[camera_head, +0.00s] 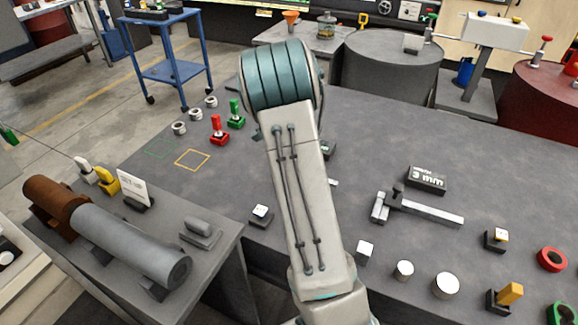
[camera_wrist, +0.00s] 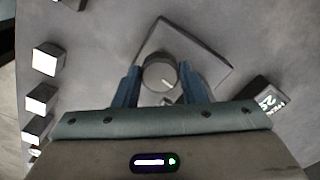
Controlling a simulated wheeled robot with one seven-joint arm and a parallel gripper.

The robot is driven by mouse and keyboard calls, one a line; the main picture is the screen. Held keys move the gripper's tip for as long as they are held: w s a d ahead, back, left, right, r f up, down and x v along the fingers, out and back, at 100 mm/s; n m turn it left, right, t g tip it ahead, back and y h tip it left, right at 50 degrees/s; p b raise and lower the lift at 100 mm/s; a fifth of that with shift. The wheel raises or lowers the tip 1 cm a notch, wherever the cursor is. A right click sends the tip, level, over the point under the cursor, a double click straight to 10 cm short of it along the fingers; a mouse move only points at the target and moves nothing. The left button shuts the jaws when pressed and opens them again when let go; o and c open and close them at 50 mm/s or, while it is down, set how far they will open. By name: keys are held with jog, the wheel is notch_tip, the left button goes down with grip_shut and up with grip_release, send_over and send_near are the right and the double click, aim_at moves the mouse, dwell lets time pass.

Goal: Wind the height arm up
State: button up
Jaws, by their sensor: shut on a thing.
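In the wrist view a round grey knob (camera_wrist: 157,74) with a short white mark sits on a flat, dark square plate (camera_wrist: 207,67). The mark points to the lower right. My gripper (camera_wrist: 160,71) has its two blue fingers on either side of the knob and is shut on it. In the head view my own arm covers the gripper and the knob. I cannot make out a separate height arm or which way it stands.
A black lettered block (camera_head: 428,180) and a grey slide-like tool (camera_head: 415,207) lie on the dark table to the right of my arm. Red (camera_head: 218,130) and green (camera_head: 235,115) upright handles stand to its left. Light blocks (camera_wrist: 47,60) line the wrist view's left.

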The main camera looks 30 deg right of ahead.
jog(key=shift+w+r, duration=0.1)
jog(key=shift+w, duration=0.05)
jog(key=o, duration=1)
notch_tip(320, 180, up, 14)
jog(key=shift+f, duration=0.1)
